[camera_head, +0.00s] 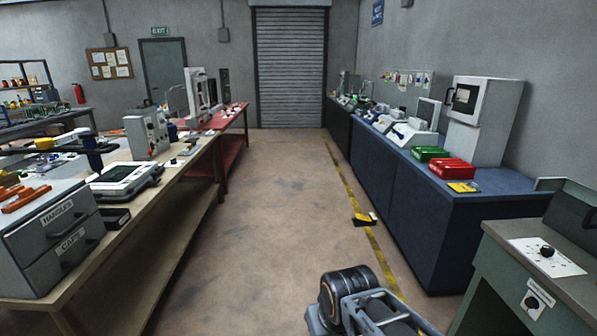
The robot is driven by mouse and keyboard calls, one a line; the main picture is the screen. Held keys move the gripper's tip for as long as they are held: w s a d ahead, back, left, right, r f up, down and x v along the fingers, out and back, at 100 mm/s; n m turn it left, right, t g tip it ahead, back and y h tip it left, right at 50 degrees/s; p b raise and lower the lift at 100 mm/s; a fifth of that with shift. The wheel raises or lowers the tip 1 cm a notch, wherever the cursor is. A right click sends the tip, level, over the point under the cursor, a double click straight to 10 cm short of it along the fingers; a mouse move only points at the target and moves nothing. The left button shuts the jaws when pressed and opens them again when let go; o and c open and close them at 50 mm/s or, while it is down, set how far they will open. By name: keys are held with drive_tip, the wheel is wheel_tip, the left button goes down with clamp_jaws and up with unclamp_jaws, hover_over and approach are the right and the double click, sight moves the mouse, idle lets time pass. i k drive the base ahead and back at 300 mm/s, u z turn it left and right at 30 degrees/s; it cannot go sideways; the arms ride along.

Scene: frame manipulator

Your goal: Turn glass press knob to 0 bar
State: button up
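A grey-green machine (500,248) stands at the right edge, partly cut off by the frame. It has a white panel with a black knob (547,251) on its top and another black knob (532,302) on a white plate on its front. Their markings are too small to read, and I cannot tell whether this is the glass press. Part of my own arm shows at the bottom centre, left of this machine and apart from it. My gripper is not visible.
A long blue bench (405,205) on the right bears a red box (452,168), a green box (431,153) and instruments. A wooden workbench (190,190) on the left holds equipment and a grey drawer cabinet (45,238). The aisle floor (275,220) between them is largely clear.

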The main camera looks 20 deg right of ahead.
sight(547, 251)
drive_tip(key=z, duration=0.55)
drive_tip(key=i, duration=1.55)
drive_tip(key=z, duration=1.95)
drive_tip(key=i, duration=1)
drive_tip(key=z, duration=0.55)
